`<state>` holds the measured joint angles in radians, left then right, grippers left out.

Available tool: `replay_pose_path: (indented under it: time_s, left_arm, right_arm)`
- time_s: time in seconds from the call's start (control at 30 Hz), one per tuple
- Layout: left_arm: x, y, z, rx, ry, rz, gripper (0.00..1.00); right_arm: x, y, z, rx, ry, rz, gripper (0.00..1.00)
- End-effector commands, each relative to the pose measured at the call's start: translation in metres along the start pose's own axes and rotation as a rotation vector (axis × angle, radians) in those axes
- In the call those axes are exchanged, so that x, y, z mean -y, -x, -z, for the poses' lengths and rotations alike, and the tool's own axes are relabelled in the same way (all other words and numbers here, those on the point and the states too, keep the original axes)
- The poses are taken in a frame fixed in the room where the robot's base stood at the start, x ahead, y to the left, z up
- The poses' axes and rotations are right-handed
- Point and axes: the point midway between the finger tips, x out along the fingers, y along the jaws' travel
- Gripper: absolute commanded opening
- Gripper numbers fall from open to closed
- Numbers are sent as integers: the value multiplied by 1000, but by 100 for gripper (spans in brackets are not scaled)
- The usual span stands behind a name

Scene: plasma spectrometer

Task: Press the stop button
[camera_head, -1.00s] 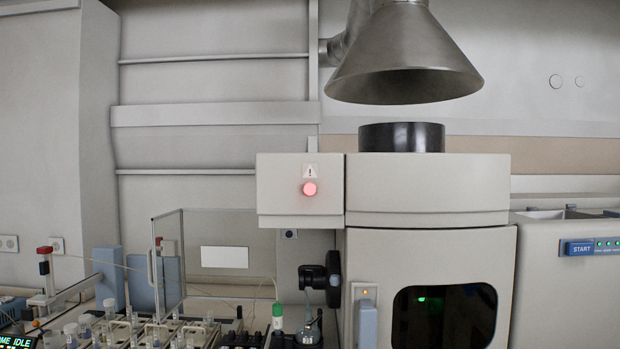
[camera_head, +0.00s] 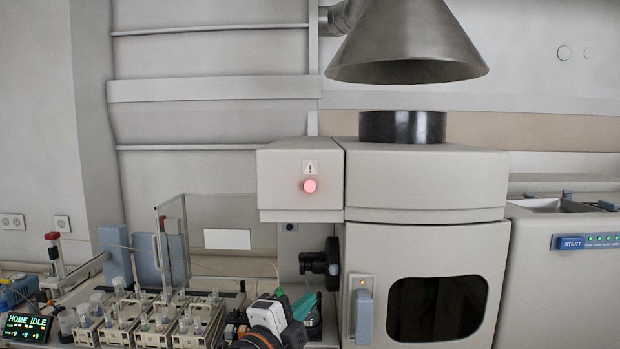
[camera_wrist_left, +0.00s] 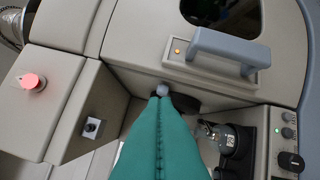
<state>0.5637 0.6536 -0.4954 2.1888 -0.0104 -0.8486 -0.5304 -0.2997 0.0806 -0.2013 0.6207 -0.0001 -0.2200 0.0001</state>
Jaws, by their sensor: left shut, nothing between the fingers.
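A round red lit button (camera_head: 310,186) sits below a warning triangle on the front of the beige box at the instrument's upper left. It also shows at the left of the left wrist view (camera_wrist_left: 33,82). No stop label is readable. My left gripper (camera_head: 304,304) has teal fingers and is low in front of the instrument, below the button and apart from it. In the left wrist view its fingers (camera_wrist_left: 160,100) are closed together and empty, pointing toward the area left of the door handle. My right gripper is not in view.
A blue-grey door handle (camera_head: 364,314) stands out beside the dark window (camera_head: 436,309). A black knob (camera_head: 322,263) projects near my left gripper. Racks of vials (camera_head: 150,325), a clear panel (camera_head: 172,240) and a HOME IDLE display (camera_head: 27,328) are at left. A blue START button (camera_head: 570,242) is at right.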

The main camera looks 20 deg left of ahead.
Motion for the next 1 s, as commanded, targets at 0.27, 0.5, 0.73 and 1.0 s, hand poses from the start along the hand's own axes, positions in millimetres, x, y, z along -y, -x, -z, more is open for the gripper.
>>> replay_pose_path:
  time_s: [0.27, 0.5, 0.73, 1.0]
  left_arm:
    - [-140, 17, -52, 148, -400, -291, 0]
    - [-173, 28, -66, 174, -516, -370, 0]
    - [-173, 28, -66, 175, -516, -371, 0]
    - [-173, 18, -60, 173, -514, -369, 0]
  right_arm:
    - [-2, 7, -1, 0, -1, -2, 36]
    - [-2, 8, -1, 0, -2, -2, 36]
    - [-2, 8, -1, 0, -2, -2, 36]
    - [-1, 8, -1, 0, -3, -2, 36]
